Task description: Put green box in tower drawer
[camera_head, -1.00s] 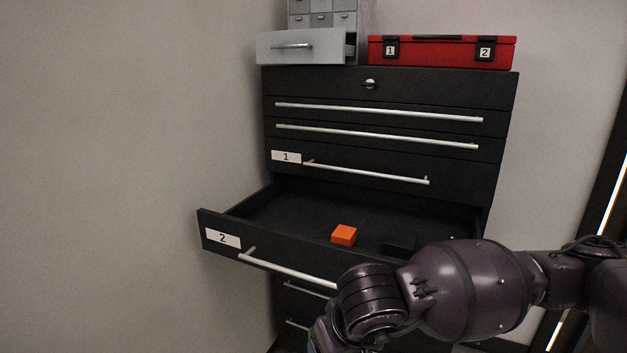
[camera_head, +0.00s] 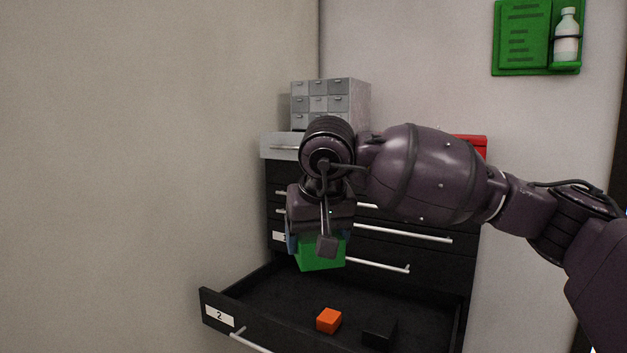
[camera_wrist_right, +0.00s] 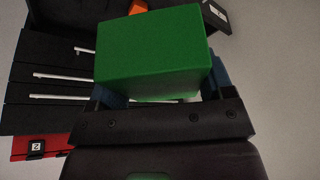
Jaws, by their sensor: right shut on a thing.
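The green box (camera_head: 320,258) is held in my right gripper (camera_head: 318,240), in front of the black drawer tower (camera_head: 440,262) and above the open drawer labelled 2. In the right wrist view the green box (camera_wrist_right: 152,52) sits between the two blue-padded fingers of my right gripper (camera_wrist_right: 160,88). The open drawer (camera_head: 270,287) holds an orange cube (camera_head: 329,320) and a black block (camera_head: 380,331). A small grey drawer unit (camera_head: 320,97) stands on top of the tower, with its wide bottom drawer (camera_head: 277,146) pulled out. My left gripper is not in view.
A red case (camera_head: 470,146) on the tower top is mostly hidden by my right arm. A green wall panel (camera_head: 522,38) with a bottle (camera_head: 566,35) hangs at upper right. A bare wall (camera_head: 150,180) lies close on the left.

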